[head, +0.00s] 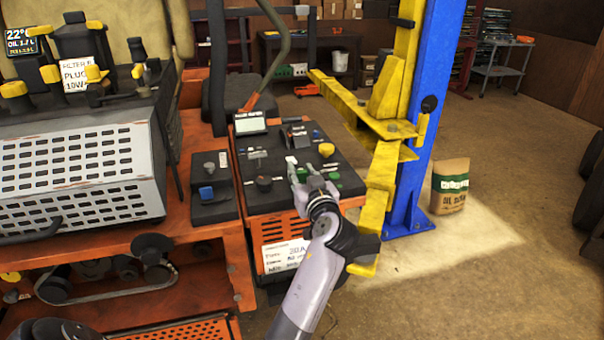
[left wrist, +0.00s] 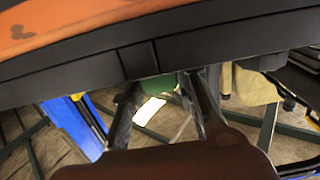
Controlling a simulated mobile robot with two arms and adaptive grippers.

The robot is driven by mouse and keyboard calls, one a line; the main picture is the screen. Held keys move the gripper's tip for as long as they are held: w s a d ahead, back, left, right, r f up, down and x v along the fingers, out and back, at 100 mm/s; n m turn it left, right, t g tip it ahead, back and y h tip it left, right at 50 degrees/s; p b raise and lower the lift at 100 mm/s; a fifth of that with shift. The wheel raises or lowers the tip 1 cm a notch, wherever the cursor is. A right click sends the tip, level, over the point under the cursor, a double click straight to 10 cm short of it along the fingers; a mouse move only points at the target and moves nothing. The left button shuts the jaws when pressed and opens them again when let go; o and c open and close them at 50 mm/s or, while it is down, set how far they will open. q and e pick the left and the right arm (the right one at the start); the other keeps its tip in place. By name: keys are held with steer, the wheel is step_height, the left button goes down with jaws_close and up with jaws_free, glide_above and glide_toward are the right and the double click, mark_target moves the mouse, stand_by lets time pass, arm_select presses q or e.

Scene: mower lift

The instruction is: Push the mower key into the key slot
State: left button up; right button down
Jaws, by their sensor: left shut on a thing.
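My left gripper (head: 309,178) is over the front right part of the black control console (head: 279,190), its fingers around a small thing mostly hidden by them. In the left wrist view, the two fingers (left wrist: 165,98) reach up to the console's dark edge (left wrist: 90,78), with a green patch (left wrist: 166,106) between them. A green part (head: 333,175) also shows beside the fingertips in the head view. I take the held thing to be the mower key, but its shape is not clear. I cannot make out the key slot. My right gripper is not in view.
The console carries a black knob (head: 264,183), a yellow knob (head: 326,150), a blue switch (head: 316,134) and a small display (head: 250,122). A yellow lift arm (head: 381,185) and blue post (head: 424,130) stand close on the right. A bag (head: 450,187) stands beyond on open floor.

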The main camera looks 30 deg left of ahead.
arm_select(q)
steer(key=shift+f, duration=0.25)
steer(key=o, duration=1)
step_height(320, 180, up, 10)
stand_by(0.4)
stand_by(0.3)
